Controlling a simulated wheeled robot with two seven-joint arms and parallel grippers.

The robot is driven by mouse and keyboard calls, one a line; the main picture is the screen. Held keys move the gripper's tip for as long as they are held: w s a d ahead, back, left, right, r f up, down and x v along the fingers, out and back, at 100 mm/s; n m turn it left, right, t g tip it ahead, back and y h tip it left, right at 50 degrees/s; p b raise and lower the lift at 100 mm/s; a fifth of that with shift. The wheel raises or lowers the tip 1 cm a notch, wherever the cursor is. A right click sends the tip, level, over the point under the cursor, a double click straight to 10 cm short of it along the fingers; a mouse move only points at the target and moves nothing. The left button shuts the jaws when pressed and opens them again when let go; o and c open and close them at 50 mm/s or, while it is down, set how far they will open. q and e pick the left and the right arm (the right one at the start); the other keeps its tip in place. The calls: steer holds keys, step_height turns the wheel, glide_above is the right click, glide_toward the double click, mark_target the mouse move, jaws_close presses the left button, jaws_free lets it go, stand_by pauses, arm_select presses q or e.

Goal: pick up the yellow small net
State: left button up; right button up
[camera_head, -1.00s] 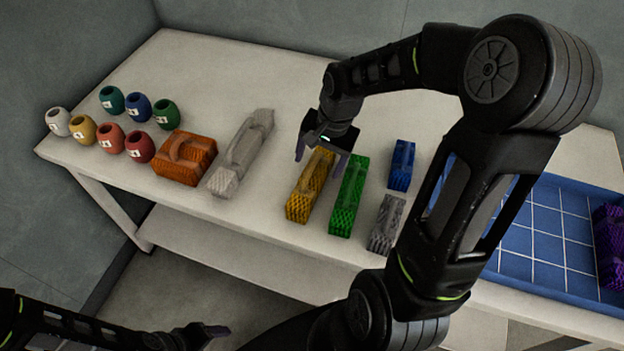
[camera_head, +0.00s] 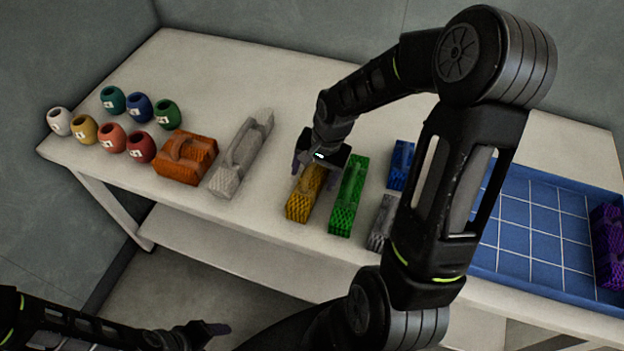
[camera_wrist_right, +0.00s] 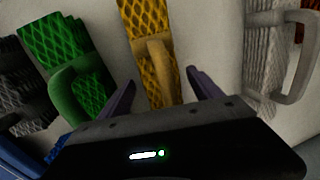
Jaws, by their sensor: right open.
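The yellow small net (camera_head: 304,199) is a long block with a mesh texture and a handle, lying on the white table. In the right wrist view, the yellow net (camera_wrist_right: 151,50) lies between the two fingers, with its handle facing the gripper. My right gripper (camera_head: 315,172) is over the far part of the yellow net and hides that end in the head view. Its fingers are spread on either side, apart from the net in the right wrist view (camera_wrist_right: 158,82). My left gripper (camera_head: 215,329) is low at the bottom left, away from the table; its jaw state is unclear.
A green net (camera_head: 347,197) lies close to the right, with blue (camera_head: 401,163) and grey (camera_head: 381,224) ones beyond. A white net (camera_head: 240,155) and an orange net (camera_head: 186,158) lie left. A blue tray (camera_head: 545,188) holds a purple net (camera_head: 608,243). Several colored pots (camera_head: 112,137) stand far left.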

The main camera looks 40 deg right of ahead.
steer(key=shift+c, duration=0.4)
jaws_close()
stand_by(0.4)
